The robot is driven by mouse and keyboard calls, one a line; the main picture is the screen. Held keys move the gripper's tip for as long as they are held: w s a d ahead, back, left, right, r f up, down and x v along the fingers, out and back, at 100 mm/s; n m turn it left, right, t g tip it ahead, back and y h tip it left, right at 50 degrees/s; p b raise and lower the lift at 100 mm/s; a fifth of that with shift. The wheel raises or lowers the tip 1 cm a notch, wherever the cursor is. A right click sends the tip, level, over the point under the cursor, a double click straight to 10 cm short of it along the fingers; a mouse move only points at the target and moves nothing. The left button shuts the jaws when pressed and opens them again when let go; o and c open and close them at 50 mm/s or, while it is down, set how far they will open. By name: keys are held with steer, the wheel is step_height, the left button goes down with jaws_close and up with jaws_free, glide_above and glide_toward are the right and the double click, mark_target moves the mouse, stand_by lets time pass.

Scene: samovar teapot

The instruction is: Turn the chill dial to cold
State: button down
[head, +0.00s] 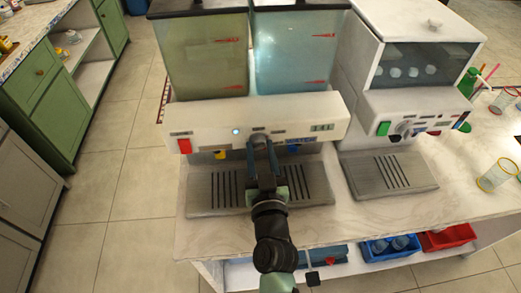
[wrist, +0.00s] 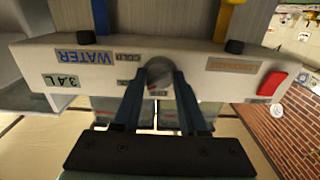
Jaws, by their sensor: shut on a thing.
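The chill dial (head: 259,136) is a grey round knob in the middle of the white front panel (head: 330,118) of a two-tank drink dispenser. My gripper (head: 261,147) is at the dial, its dark fingers reaching forward to it. In the wrist view, which shows the panel upside down, the dial (wrist: 159,73) sits between the two fingertips (wrist: 159,78), and the gripper is shut on it. A little red shows on the dial's face. The fingers hide the dial's sides.
A red switch (head: 184,146) and a lit blue lamp (head: 236,131) are on the panel left of the dial. A yellow tap (head: 220,154) hangs below. A grated drip tray (head: 310,184) lies under my gripper. A second white machine (head: 405,70) stands at the right, with cups (head: 497,174) beyond.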

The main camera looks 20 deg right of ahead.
steer(key=m, duration=0.6)
steer(key=m+p, duration=0.1)
steer(key=m, duration=0.4)
stand_by(0.3)
steer(key=shift+m, duration=0.4)
steer(key=shift+c, duration=2.3)
jaws_free()
steer(key=b+v, duration=0.3)
steer(key=v, duration=1)
